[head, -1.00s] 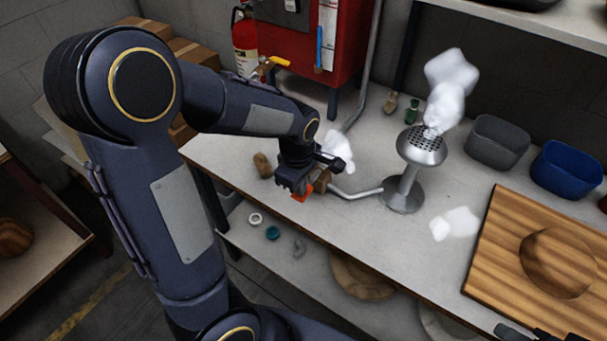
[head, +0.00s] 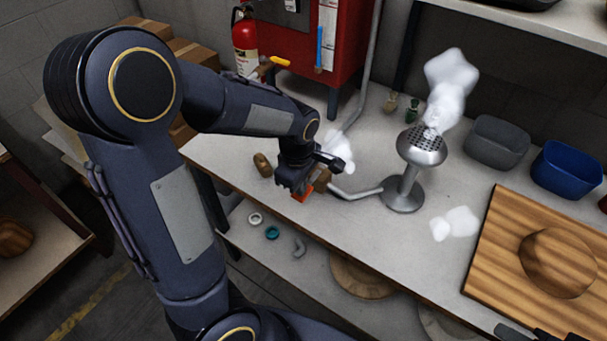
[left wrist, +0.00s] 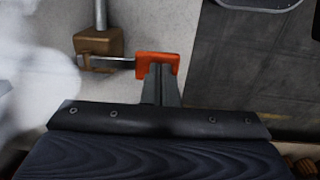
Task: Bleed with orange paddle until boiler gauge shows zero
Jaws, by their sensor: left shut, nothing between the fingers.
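The orange paddle (head: 302,194) shows just below my left gripper (head: 294,186) at the table's front edge. In the left wrist view the orange paddle (left wrist: 158,62) sits on a flat metal lever from a brass valve body (left wrist: 100,48). My left gripper (left wrist: 163,84) is shut and empty, its fingertips at the paddle, seemingly touching it. White steam (left wrist: 40,75) billows left of the valve. The red boiler cabinet (head: 345,50) stands at the back; no gauge reading is legible. A dark shape at the bottom right edge may be my right gripper (head: 520,333), mostly cut off.
A metal steamer stand (head: 404,187) with steam above its perforated head joins the valve by a pipe. A yellow-handled valve (head: 281,61) is near the cabinet.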

